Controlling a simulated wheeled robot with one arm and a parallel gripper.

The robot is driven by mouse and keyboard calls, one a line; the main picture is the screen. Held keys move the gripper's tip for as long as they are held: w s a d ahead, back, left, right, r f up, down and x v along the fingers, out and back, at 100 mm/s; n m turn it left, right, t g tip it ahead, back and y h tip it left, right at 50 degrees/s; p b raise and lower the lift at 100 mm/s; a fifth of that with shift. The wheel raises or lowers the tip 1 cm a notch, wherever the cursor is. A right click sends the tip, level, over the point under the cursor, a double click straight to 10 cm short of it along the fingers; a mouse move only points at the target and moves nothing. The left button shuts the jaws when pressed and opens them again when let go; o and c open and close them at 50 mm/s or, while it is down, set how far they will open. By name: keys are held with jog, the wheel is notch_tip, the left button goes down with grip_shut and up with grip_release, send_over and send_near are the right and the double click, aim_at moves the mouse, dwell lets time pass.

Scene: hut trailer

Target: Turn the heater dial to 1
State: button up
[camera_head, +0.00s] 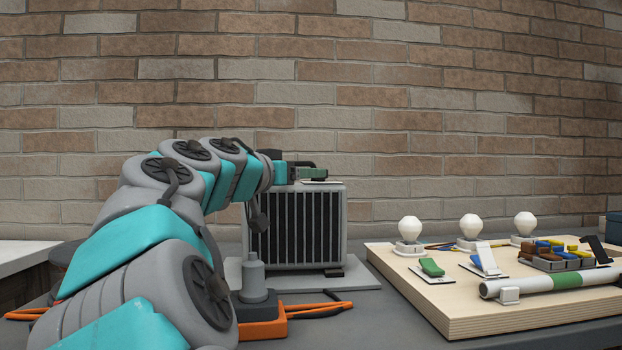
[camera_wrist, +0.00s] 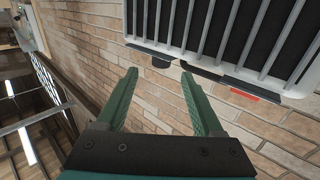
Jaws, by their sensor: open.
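The heater (camera_head: 297,232) is a grey box with dark vertical slats, standing on a light slab behind the arm. Its slatted front (camera_wrist: 225,40) fills the upper right of the wrist view. My gripper (camera_head: 312,172) is just above the heater's top, pointing right. In the wrist view its two green fingers (camera_wrist: 158,78) are apart with nothing between them. A small dark rounded part (camera_wrist: 161,62) shows at the heater's edge, just beyond the fingertips; I cannot tell if it is the dial. No dial numbers are readable.
A wooden board (camera_head: 455,320) with white bulbs, switches and coloured blocks lies right of the heater. A brick wall (camera_head: 450,120) stands close behind.

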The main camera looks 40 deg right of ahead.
jog(key=p+x, duration=0.1)
jog(key=x, duration=0.6)
jog(key=shift+w+d+r, duration=0.15)
jog(key=shift+w+d, duration=0.1)
jog(key=shift+d, duration=0.1)
jog(key=shift+c, duration=0.4)
grip_shut()
